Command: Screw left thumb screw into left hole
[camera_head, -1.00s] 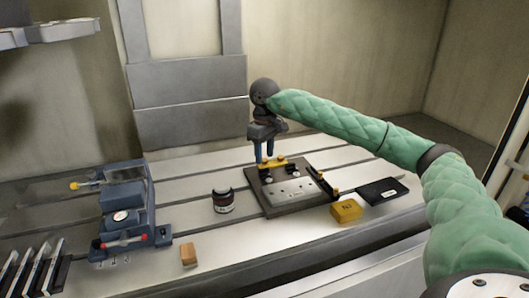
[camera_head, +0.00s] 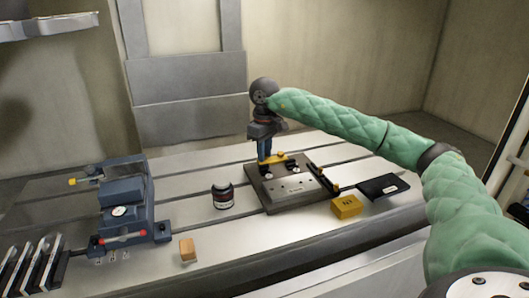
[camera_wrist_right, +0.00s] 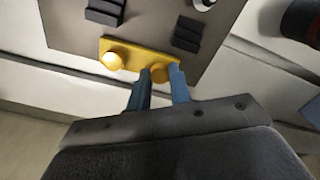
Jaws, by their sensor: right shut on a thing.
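A dark mould base plate (camera_head: 290,207) lies on the machine table. A yellow bar (camera_head: 281,160) lies along its back edge and also shows in the right wrist view (camera_wrist_right: 135,49). My right gripper (camera_head: 264,158) points down at the bar's left end. In the right wrist view its blue fingers (camera_wrist_right: 161,75) are shut on a yellow thumb screw (camera_wrist_right: 160,74), the left one in the head view. Another yellow thumb screw (camera_wrist_right: 112,60) stands free at the bar's other end. The hole under the held screw is hidden. My left gripper is not in view.
A dark jar (camera_head: 223,197) stands left of the plate. A blue-grey vise (camera_head: 127,200) and an orange block (camera_head: 187,250) are further left. A yellow block (camera_head: 346,206) and a black case (camera_head: 383,187) lie to the right. A second bar (camera_head: 322,179) is on the plate's right side.

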